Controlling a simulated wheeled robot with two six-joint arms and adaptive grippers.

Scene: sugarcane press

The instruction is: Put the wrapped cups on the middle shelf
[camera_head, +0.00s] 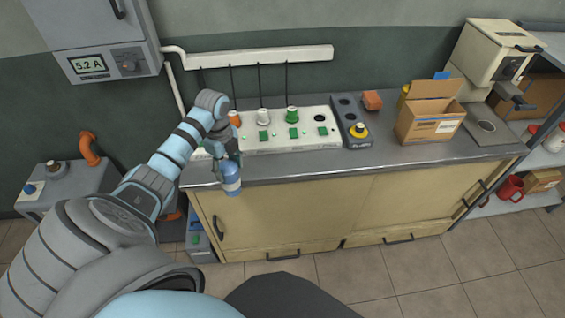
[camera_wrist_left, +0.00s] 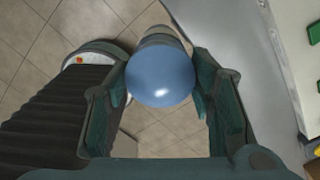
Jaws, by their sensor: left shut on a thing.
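My left gripper (camera_head: 226,163) is shut on a blue and pale cylindrical thing (camera_head: 231,180), held just off the counter's front edge at the left. In the left wrist view its rounded blue end (camera_wrist_left: 160,76) sits between the two fingers. I cannot tell whether it is the wrapped cups. A shelf unit stands at the far right; its middle-level board (camera_head: 540,157) shows partly, with red and white cylindrical things (camera_head: 554,138) at the picture's edge. My right gripper is not in view.
A long white panel (camera_head: 322,140) with buttons and sockets lies along the counter (camera_head: 400,158). An open cardboard box (camera_head: 428,124) and a beige machine (camera_head: 490,52) stand at the counter's right. A red mug (camera_head: 510,188) and small carton (camera_head: 541,181) sit on the lower shelf. Floor in front is clear.

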